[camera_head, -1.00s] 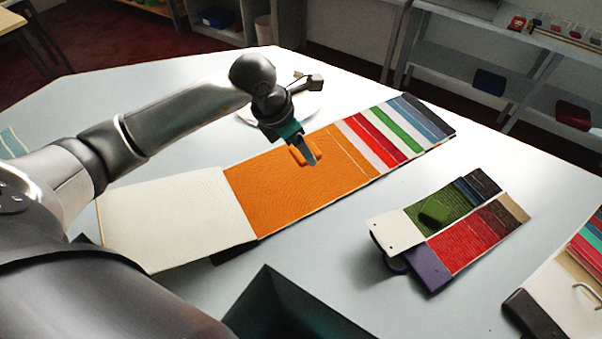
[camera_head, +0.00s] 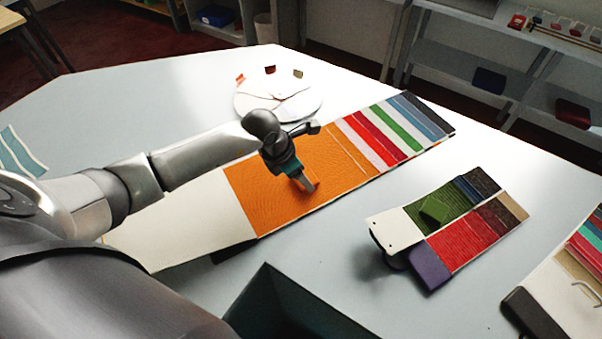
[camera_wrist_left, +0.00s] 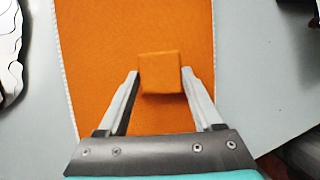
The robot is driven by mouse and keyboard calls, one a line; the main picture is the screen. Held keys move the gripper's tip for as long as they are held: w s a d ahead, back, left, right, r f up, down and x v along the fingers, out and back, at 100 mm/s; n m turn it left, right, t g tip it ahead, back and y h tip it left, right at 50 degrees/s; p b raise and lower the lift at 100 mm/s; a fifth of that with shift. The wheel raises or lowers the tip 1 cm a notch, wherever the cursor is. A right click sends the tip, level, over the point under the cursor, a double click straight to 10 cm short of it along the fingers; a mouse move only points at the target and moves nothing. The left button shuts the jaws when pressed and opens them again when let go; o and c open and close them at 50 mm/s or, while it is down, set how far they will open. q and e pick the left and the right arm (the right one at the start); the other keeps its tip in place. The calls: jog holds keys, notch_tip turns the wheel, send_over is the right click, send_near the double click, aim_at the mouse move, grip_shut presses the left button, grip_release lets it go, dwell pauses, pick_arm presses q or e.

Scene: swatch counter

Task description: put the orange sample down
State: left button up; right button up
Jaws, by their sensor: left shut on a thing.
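My left gripper (camera_head: 311,188) is over the wide orange panel (camera_head: 255,195) of a long swatch strip in the head view. It is shut on the orange sample (camera_wrist_left: 160,73), a small square block held between the fingertips (camera_wrist_left: 160,85) in the left wrist view. The sample shows against the panel of nearly the same orange; whether it touches the panel I cannot tell. In the head view the fingers mostly hide the sample. My right gripper is not in view.
Green, red and blue stripes (camera_head: 390,135) continue the strip to the right. A round white palette (camera_head: 262,108) stands behind it. A smaller swatch set (camera_head: 465,240) with a green block (camera_head: 434,210) lies to the right. A dark open box (camera_head: 262,290) is in front.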

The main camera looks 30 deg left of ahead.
pick_arm(q)
jog(key=shift+f, duration=0.2)
jog(key=o, duration=1.3)
jog(key=shift+r, duration=0.1)
jog(key=shift+r, duration=0.1)
jog(key=shift+a+r, duration=0.1)
jog(key=shift+r, duration=0.2)
jog(key=v, duration=1.1)
jog(key=shift+s+r, duration=0.1)
jog(key=shift+r, duration=0.15)
